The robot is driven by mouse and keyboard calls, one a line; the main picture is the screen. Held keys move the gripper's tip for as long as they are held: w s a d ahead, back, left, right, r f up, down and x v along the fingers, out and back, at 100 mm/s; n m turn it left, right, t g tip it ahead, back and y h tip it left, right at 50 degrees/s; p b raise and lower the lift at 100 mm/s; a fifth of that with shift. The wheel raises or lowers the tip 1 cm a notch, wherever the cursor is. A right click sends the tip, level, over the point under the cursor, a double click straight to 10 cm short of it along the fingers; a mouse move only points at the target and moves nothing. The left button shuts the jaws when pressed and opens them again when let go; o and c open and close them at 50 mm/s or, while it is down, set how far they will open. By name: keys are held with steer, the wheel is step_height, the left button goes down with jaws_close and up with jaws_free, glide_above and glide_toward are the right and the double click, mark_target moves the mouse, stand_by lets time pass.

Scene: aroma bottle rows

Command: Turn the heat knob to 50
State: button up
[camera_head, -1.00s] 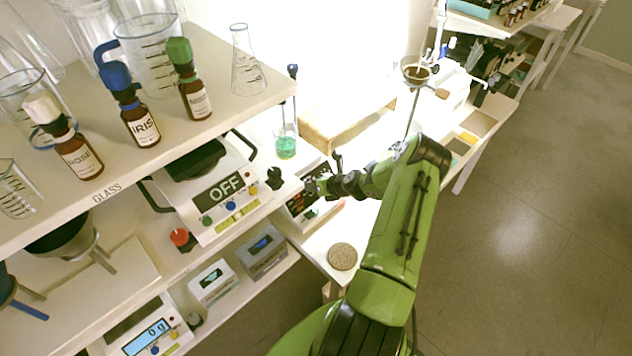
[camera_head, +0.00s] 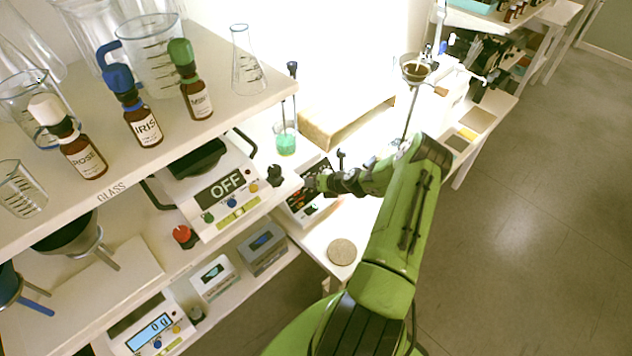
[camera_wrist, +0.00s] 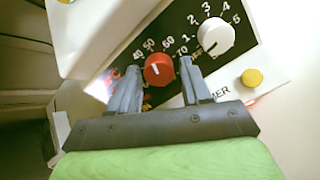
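The red heat knob (camera_wrist: 158,70) sits on a black dial panel (camera_wrist: 180,25), with 40, 50, 60 and 70 printed around it. A pale mark shows on its face, but I cannot tell exactly which number it points to. My gripper (camera_wrist: 161,66) is open in the wrist view, with one finger on each side of the knob. Small gaps show between fingers and knob; contact is not clear. In the head view my gripper (camera_head: 312,184) is at the device's dark panel (camera_head: 298,200), and the arm's end hides part of it.
A white timer knob (camera_wrist: 215,36) stands close to the right finger, and a yellow button (camera_wrist: 252,78) lies farther right. In the head view, a scale reading OFF (camera_head: 222,190) is left of my gripper, and a beaker of green liquid (camera_head: 286,143) stands behind.

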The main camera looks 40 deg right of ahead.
steer(key=shift+o, duration=0.8)
steer(key=shift+r, duration=0.1)
steer(key=shift+s+d+r, duration=0.1)
steer(key=shift+s+r, duration=0.15)
steer(key=p+v, duration=0.1)
steer(key=v, duration=1.4)
